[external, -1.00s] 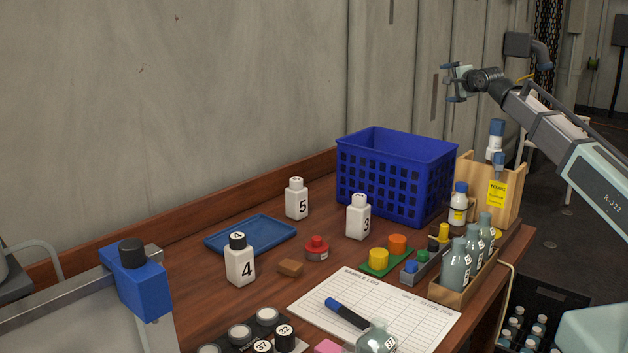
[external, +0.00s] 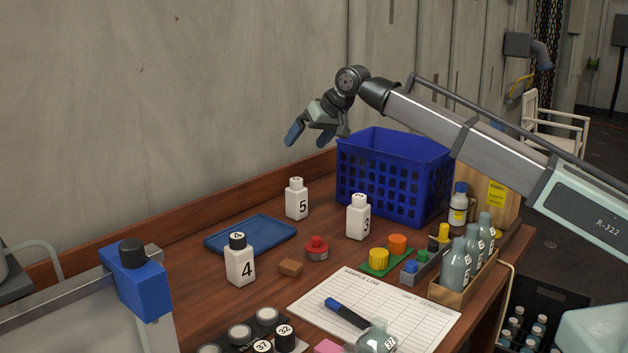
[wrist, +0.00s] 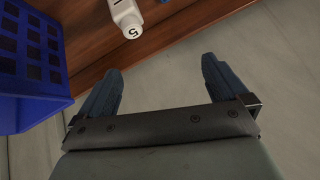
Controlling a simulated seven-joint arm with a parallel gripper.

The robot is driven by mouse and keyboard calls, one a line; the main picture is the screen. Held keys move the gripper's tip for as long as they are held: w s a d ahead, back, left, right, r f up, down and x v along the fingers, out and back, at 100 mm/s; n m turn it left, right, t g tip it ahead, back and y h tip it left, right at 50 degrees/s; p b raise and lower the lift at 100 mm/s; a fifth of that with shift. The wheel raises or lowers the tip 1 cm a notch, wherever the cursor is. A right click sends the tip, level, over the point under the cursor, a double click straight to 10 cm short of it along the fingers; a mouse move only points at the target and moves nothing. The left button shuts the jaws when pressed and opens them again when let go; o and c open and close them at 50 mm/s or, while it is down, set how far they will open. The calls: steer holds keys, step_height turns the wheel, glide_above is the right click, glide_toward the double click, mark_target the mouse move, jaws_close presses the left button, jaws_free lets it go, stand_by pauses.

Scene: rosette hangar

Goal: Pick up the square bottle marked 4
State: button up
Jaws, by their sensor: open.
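The square bottle marked 4 (external: 240,262) is white with a black cap and stands upright on the wooden table, in front of the blue tray. My gripper (external: 308,138) is open and empty, up in the air near the wall, above and behind the bottle marked 5 (external: 297,200). In the wrist view my two blue fingers (wrist: 160,88) are spread apart with nothing between them. The bottle marked 5 (wrist: 126,18) shows at the top of that view. The bottle marked 4 is not recognisable there.
A blue basket (external: 390,180) stands at the back below my forearm. A white bottle marked 3 (external: 358,218) stands before it. A flat blue tray (external: 262,232), a red knob-like object (external: 317,247) and a brown block (external: 290,267) lie near bottle 4. The wall (external: 180,110) is close behind.

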steer(key=s+a+f+n+g+h, duration=0.1)
steer(key=s+a+f+n+g, duration=0.15)
steer(key=s+a+n, duration=0.6)
steer(key=n+g+h, duration=0.2)
steer(key=n, duration=0.1)
glide_toward(237, 246)
steer(key=x, duration=0.3)
steer(key=w+x, duration=0.1)
steer(key=x, duration=0.1)
steer(key=shift+f, duration=0.3)
steer(key=shift+w+x, duration=0.2)
steer(key=shift+x, duration=1.2)
steer(key=shift+w+x, duration=0.2)
steer(key=shift+x, duration=1.25)
steer(key=shift+d, duration=0.1)
steer(key=shift+c, duration=0.5)
steer(key=c, duration=1.1)
steer(key=shift+r, duration=0.1)
